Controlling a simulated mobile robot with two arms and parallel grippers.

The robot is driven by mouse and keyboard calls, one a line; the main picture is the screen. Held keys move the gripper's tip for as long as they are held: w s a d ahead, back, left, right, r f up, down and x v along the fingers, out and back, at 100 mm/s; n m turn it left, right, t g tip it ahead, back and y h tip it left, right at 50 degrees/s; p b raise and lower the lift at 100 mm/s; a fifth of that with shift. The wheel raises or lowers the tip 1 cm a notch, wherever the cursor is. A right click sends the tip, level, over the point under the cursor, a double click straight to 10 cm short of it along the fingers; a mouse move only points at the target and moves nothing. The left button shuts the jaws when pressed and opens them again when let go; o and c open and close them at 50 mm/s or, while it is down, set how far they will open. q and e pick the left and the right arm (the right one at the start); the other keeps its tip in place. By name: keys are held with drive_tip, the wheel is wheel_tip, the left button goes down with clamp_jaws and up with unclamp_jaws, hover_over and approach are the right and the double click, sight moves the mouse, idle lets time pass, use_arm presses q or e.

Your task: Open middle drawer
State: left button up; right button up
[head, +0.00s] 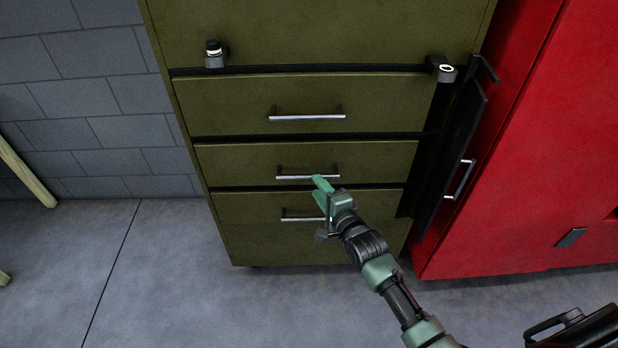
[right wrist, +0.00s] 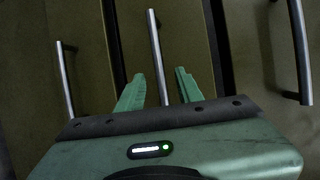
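The olive-green cabinet has three drawers with bar handles in the head view. The middle drawer (head: 235,163) looks shut, flush with the front. Its silver handle (head: 296,177) is partly covered by my right gripper (head: 320,189), which is in front of it. In the right wrist view, the right gripper (right wrist: 160,88) has its two green fingers apart, and the middle handle (right wrist: 154,45) runs lengthwise into the gap between them. I cannot tell whether the fingers touch the handle. My left gripper is not in view.
The upper drawer handle (head: 307,117) is above, and the lower drawer handle (head: 300,218) is close below, partly behind my gripper. A red cabinet (head: 520,150) stands at the right. The grey floor (head: 170,290) at the front left is clear.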

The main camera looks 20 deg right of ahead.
sight(308, 177)
drive_tip(key=x, duration=0.7)
drive_tip(key=shift+a+b, duration=0.15)
drive_tip(key=shift+b, duration=0.15)
clamp_jaws()
drive_tip(key=shift+s, duration=0.1)
idle(0.9)
